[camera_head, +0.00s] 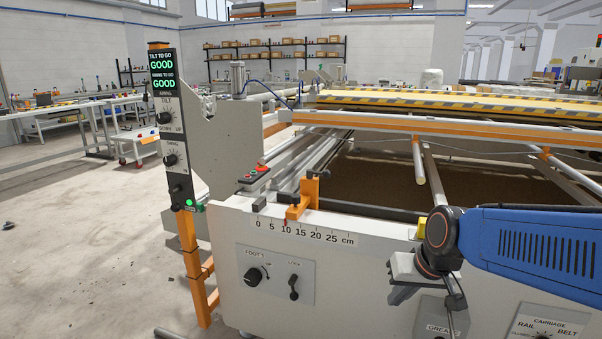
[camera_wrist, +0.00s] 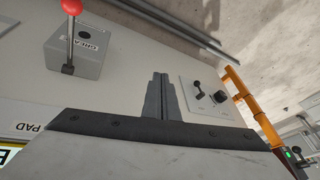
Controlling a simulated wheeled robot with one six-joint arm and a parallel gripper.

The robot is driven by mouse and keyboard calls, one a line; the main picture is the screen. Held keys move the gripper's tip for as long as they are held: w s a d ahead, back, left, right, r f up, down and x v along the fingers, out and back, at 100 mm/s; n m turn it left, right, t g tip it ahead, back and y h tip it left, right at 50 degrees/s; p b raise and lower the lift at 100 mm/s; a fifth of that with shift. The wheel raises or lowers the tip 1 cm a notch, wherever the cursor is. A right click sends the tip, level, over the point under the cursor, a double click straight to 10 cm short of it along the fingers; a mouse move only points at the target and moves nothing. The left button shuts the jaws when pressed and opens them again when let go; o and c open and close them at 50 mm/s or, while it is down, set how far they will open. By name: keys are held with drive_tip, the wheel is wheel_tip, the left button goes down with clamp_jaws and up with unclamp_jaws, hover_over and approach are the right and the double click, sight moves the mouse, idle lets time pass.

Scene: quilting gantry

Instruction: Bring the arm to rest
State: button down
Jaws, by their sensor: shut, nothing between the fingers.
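My gripper (camera_head: 398,294) hangs in front of the pale machine end panel at the lower right of the head view, below my blue arm. In the wrist view, the two dark fingers of my gripper (camera_wrist: 160,78) are together, with nothing between them. Whether the fingers touch the panel cannot be told; they appear apart from it. The wrist view shows the panel's grey box with a red-knobbed lever (camera_wrist: 72,35) to the left of the fingers, and a knob-and-switch plate (camera_wrist: 210,95) to the right.
A control post (camera_head: 163,95) with two green "GOOD" readings stands at the left on an orange leg (camera_head: 190,255). An orange stop (camera_head: 303,197) sits by a centimetre scale (camera_head: 305,232). Rails and a striped beam (camera_head: 450,103) lie behind. The floor at left is mostly clear.

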drive_tip(key=s+d+h, duration=0.1)
drive_tip(key=s+d, duration=0.2)
drive_tip(key=s, duration=0.4)
drive_tip(key=s+d+r+h, duration=0.1)
drive_tip(key=s+d, duration=0.3)
drive_tip(key=s, duration=0.4)
drive_tip(key=shift+r, duration=0.2)
